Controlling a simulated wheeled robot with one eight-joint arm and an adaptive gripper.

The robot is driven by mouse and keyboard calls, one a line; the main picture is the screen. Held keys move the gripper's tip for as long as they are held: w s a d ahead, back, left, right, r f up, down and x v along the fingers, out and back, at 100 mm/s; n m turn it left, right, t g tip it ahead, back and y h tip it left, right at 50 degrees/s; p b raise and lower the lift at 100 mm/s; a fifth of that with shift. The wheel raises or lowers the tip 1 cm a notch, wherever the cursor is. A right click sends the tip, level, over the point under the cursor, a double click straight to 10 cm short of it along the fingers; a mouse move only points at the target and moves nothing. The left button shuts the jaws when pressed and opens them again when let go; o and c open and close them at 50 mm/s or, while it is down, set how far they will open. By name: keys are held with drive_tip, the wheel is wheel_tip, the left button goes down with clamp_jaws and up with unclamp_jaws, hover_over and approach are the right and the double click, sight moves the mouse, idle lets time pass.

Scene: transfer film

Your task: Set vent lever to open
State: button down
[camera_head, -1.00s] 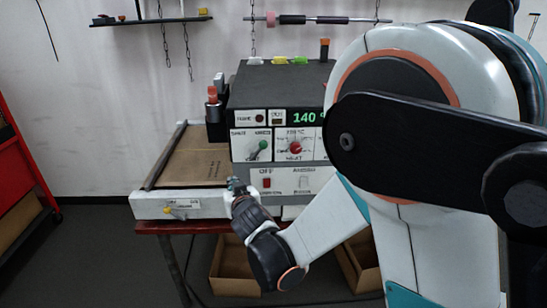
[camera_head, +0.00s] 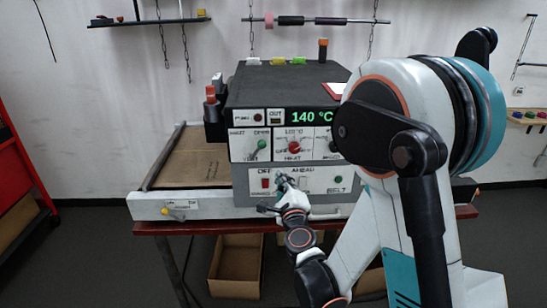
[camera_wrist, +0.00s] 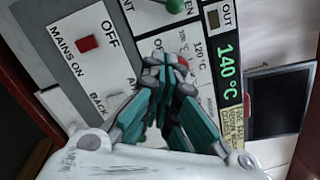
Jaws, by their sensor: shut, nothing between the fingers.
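The vent lever has a green knob (camera_head: 262,144) and sits on the white upper-left panel of the grey machine. Its knob is up and to the right, on the side of the OPEN label. In the wrist view the green knob (camera_wrist: 174,6) shows at the top edge. My gripper (camera_head: 281,181) is shut and empty, in front of the lower panel, below and right of the lever and apart from it. In the wrist view its fingertips (camera_wrist: 165,62) are together and cover part of the panel. Whether they touch the panel I cannot tell.
The red mains switch (camera_head: 265,183) is left of my gripper. The red heat knob (camera_head: 293,147) is right of the lever. A green display (camera_head: 311,117) reads 140 °C. An orange-topped bottle (camera_head: 212,102) stands left of the machine. A cardboard box (camera_head: 237,268) lies below.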

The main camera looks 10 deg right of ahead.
sight(257, 151)
drive_tip(key=shift+m+h, duration=0.3)
drive_tip(key=shift+m, duration=0.3)
drive_tip(key=w, duration=0.3)
drive_tip(key=w+a+r, duration=0.1)
drive_tip(key=w, duration=0.3)
drive_tip(key=w+a+r, duration=0.1)
drive_tip(key=w, duration=0.2)
drive_tip(key=shift+w+r+b, duration=0.1)
drive_tip(key=shift+w+b, duration=0.3)
drive_tip(key=shift+w+a+r, duration=0.1)
drive_tip(key=shift+a+r, duration=0.4)
drive_tip(key=shift+d+f, duration=0.1)
